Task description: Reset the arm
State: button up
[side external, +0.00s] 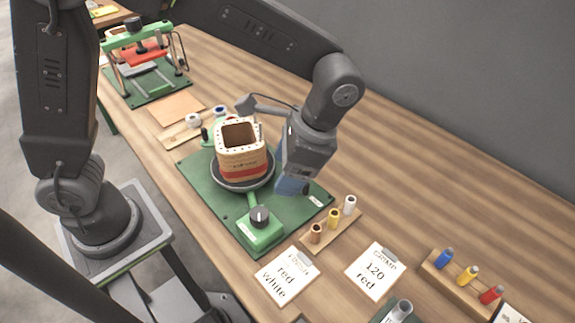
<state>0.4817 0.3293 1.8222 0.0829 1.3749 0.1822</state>
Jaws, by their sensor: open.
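My gripper (292,186) hangs just right of the coil, above the green board, with its blue-grey end pointing down. Its fingertips are small and partly hidden in this view, and I see nothing held in it. The coil (243,162) is a tan rounded-square former with a red band low on its side and a row of pegs or holes around its top rim. It stands upright on a dark round turntable (226,185) on the green board (313,212). The gripper appears apart from the coil.
A small rack (331,232) holds three spools. Two cards (287,275) (375,270) lie in front. A wooden block (457,282) holds coloured bottles. A green press (140,60) stands far left.

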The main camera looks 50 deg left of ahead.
jog(key=s+a+r+n+t+h, duration=0.1)
jog(key=s+a+r+n+t, duration=0.3)
jog(key=a, duration=0.3)
jog(key=s+a+r+n+t+h, duration=0.2)
jog(key=s+a+r+n+t, duration=0.2)
jog(key=a, duration=0.3)
jog(key=shift+s+a+r+t, duration=0.15)
jog(key=shift+s+r+t, duration=0.25)
jog(key=shift+r+t, duration=0.25)
jog(key=n+g, duration=0.3)
jog(key=g, duration=0.3)
send_over(259, 213)
notch_tip(259, 213, down, 8)
notch_tip(259, 213, down, 14)
jog(key=shift+r, duration=0.1)
jog(key=shift+c, duration=0.2)
